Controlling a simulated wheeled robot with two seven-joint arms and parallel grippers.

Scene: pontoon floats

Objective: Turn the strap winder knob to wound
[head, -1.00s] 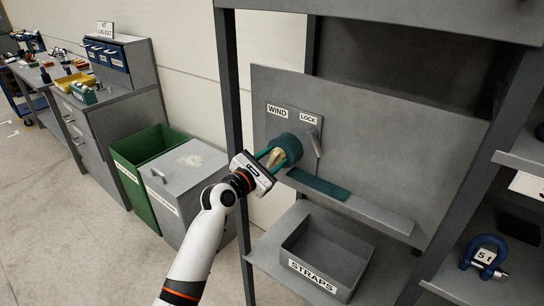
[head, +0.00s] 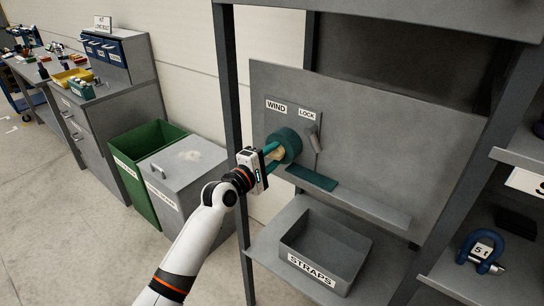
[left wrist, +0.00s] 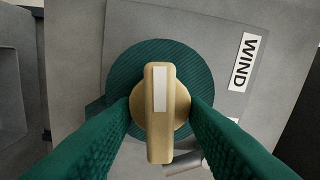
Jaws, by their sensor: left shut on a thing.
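The strap winder knob (left wrist: 160,110) is brass-coloured with a white mark on its bar, set at the middle of a round green strap roll (left wrist: 190,65). The roll (head: 287,145) also shows in the head view, on the grey panel below the WIND label (head: 276,105). My left gripper (head: 272,153) is shut on the knob, its green fingers on both sides of it. In the left wrist view the knob's bar stands upright between the fingers (left wrist: 158,125). A lever (head: 314,140) sits below the LOCK label (head: 307,114). My right gripper is not in view.
A green strap end (head: 311,178) lies on the ledge (head: 365,208) below the roll. A grey STRAPS bin (head: 325,250) stands on the shelf beneath. The rack's dark post (head: 229,110) rises just left of my gripper.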

